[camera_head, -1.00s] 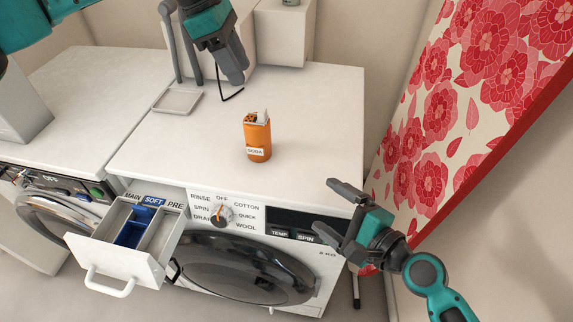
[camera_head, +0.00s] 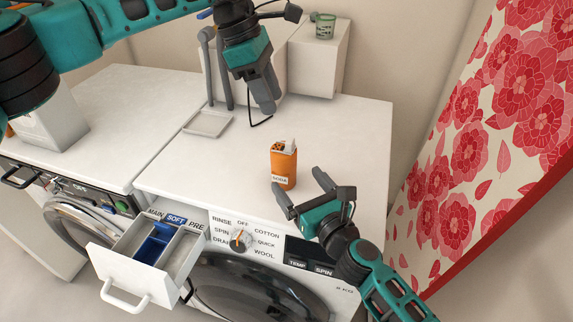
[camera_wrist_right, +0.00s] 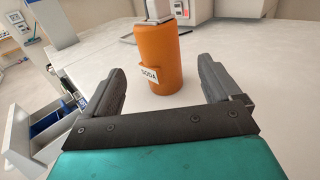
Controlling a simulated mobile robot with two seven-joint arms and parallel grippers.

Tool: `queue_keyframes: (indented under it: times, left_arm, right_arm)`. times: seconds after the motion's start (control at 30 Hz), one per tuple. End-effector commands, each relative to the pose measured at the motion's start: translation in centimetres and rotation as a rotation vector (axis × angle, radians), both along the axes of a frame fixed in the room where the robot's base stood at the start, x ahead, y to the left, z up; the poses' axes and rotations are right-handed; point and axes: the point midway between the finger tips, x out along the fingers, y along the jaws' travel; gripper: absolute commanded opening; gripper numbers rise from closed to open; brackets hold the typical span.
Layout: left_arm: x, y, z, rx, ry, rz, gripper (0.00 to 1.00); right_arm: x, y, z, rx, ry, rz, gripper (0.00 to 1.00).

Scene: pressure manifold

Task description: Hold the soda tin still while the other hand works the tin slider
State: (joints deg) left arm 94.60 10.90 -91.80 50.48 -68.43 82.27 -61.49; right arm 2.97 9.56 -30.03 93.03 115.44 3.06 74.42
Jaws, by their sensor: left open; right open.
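The orange soda tin (camera_head: 284,170) stands upright on the white top of the washing machine, with a "SODA" label on its front. A pale piece, perhaps the slider, shows at its top; in the right wrist view a pale piece (camera_wrist_right: 158,10) stands above the orange tin (camera_wrist_right: 158,60). My right gripper (camera_head: 300,190) is open just in front of the tin, which lies beyond and between its fingers, apart from them in the right wrist view (camera_wrist_right: 160,88). My left gripper (camera_head: 270,105) hangs above the back of the washer top, behind the tin, open and empty.
The detergent drawer (camera_head: 150,250) is pulled out at the front left. A shallow tray (camera_head: 208,124) lies on the washer top at the back left. A red floral panel (camera_head: 460,150) slants along the right.

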Motion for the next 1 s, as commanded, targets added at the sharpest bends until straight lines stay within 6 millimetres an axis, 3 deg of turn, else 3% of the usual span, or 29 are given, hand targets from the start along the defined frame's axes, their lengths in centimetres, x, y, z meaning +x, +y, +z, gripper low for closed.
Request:
queue_keyframes:
  times: [0.2, 0.5, 1.0]
  left_arm:
    - [0.0, 0.0, 0.0, 0.000, 0.000, 0.000, 0.43]
    - [0.0, 0.0, 0.0, 0.000, 0.000, 0.000, 0.43]
    - [0.0, 0.0, 0.0, 0.000, 0.000, 0.000, 0.43]
  right_arm:
    - [4.0, 2.1, 0.2, 0.004, 0.000, -0.001, 0.91]
    - [7.5, 3.8, 0.1, 0.000, -0.001, -0.002, 0.91]
    - [8.3, 4.2, 0.0, -0.001, -0.002, 0.000, 0.89]
